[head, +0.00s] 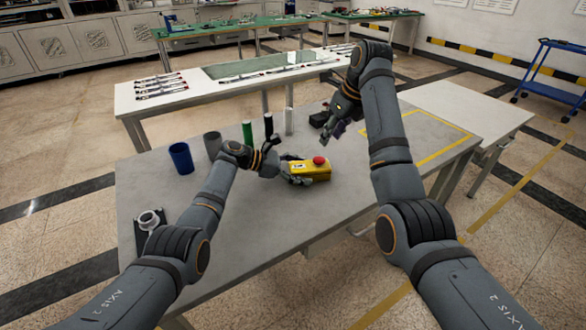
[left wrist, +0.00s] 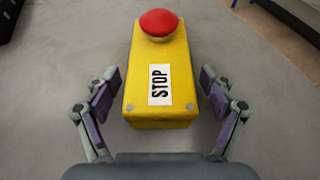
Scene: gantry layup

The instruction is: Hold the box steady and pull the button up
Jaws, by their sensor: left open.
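The yellow box (head: 312,175) sits on the grey table (head: 250,240), with a red button (head: 319,160) on its top. In the left wrist view the box (left wrist: 160,75) shows a STOP label, and the red button (left wrist: 158,23) is at its far end. My left gripper (head: 287,170) is open at the box's left end.
A blue cup (head: 181,158) and a grey cup (head: 213,145) stand at the table's left. Green (head: 248,133), black (head: 268,126) and white (head: 289,121) upright cylinders stand behind my left gripper. A small grey fixture (head: 149,219) is at the front left. The table's front middle is clear.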

